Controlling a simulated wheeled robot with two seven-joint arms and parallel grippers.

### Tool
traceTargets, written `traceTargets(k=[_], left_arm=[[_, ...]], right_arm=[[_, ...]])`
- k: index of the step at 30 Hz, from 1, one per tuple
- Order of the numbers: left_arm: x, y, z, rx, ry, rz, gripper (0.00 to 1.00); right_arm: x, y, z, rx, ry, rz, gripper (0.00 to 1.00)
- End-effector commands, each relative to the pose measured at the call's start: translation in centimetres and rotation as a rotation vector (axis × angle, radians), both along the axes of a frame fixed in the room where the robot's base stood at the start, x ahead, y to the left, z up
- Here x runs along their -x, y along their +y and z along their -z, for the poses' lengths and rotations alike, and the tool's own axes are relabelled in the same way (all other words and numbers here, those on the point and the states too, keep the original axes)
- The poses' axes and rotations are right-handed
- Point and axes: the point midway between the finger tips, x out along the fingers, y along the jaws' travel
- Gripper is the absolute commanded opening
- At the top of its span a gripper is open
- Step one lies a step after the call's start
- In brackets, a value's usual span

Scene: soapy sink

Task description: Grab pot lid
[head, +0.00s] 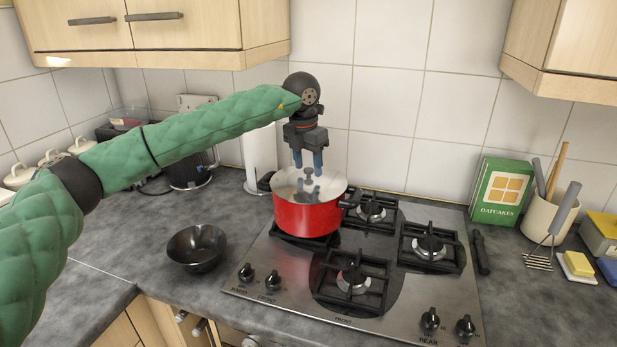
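A red pot (306,217) stands on the back left burner of the hob. Its top shows a pale grey, glassy lid (326,185) with a small dark knob (308,186) near its middle. My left gripper (308,168) points straight down over the lid. Its two blue fingers are apart, with a gap between them, just above the knob. I cannot tell whether the fingertips touch the lid or knob. My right gripper is not in view.
The steel hob (285,270) has several black burner grates. A black bowl (196,248) sits on the counter at left. A paper towel roll (258,157) and dark kettle (190,170) stand behind. A green oatcakes box (500,192) and utensil pot (545,218) stand at right.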

Motion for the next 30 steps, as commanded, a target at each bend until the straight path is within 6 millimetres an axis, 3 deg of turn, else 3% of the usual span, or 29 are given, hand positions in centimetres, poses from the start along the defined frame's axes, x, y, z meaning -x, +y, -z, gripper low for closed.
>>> traceTargets(k=[8,15,16,30], left_arm=[[-0.03,-0.05,0.62,0.000,0.000,0.000,0.50],[-0.03,-0.04,0.59,0.000,0.000,0.000,0.03],[-0.03,-0.04,0.58,0.000,0.000,0.000,0.00],[-0.08,-0.06,-0.15,0.001,-0.002,0.000,0.00]], right_arm=[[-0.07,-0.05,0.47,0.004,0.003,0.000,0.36],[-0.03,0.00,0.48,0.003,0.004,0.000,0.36],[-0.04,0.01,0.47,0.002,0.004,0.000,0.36],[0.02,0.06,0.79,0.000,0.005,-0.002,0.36]])
